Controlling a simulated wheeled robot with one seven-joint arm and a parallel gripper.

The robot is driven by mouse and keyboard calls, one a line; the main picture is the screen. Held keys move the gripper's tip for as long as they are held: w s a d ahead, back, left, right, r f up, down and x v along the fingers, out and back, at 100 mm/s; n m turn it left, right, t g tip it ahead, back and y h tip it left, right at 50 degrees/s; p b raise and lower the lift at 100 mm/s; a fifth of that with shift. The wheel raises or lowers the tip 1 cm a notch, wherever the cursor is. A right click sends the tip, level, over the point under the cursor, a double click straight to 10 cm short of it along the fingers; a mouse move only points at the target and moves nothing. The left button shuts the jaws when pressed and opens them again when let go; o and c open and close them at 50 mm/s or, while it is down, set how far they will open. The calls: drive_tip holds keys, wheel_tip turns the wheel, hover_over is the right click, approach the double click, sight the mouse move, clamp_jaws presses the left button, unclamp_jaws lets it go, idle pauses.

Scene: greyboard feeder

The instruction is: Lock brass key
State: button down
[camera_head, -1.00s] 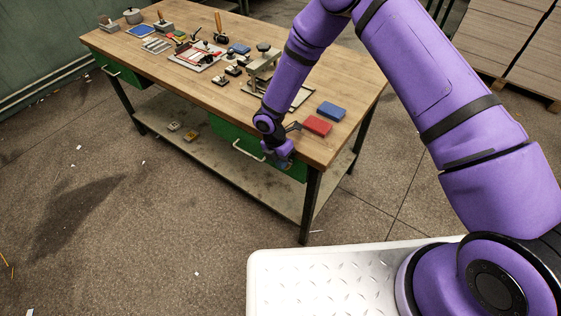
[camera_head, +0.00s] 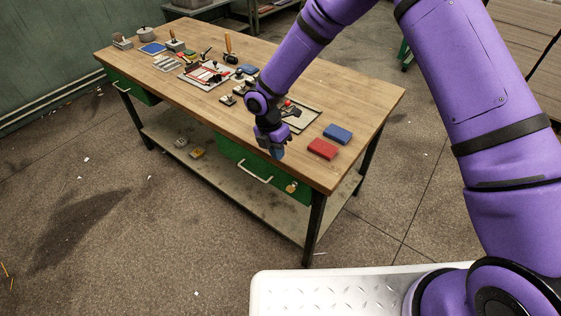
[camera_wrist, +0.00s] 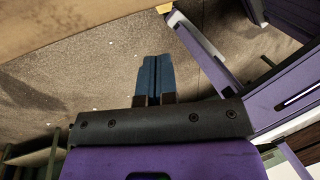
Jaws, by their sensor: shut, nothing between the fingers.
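A small brass-coloured piece, apparently the brass key (camera_head: 291,187), shows at the right end of the green drawer front (camera_head: 232,170) under the tabletop. It is too small to tell how it is turned. My gripper (camera_head: 277,153) is at the front edge of the workbench, above and slightly left of the brass piece and apart from it. In the wrist view its blue fingers (camera_wrist: 157,62) are together with nothing between them.
The wooden workbench (camera_head: 330,100) holds a red block (camera_head: 322,149) and a blue block (camera_head: 337,133) near its right corner. Several tools lie farther left. A drawer handle (camera_head: 255,172) sticks out left of the brass piece. The floor (camera_head: 190,240) in front is clear.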

sight(287, 188)
drive_tip(key=shift+r, duration=0.25)
drive_tip(key=shift+s+d+r+t+y, duration=0.25)
drive_tip(key=shift+s+d+t+y, duration=0.2)
drive_tip(key=shift+s+d+y, duration=0.3)
drive_tip(key=shift+s+d+r+t+y, duration=0.2)
drive_tip(key=shift+s+d+t+y, duration=0.3)
drive_tip(key=shift+d, duration=0.3)
wheel_tip(287, 188, down, 14)
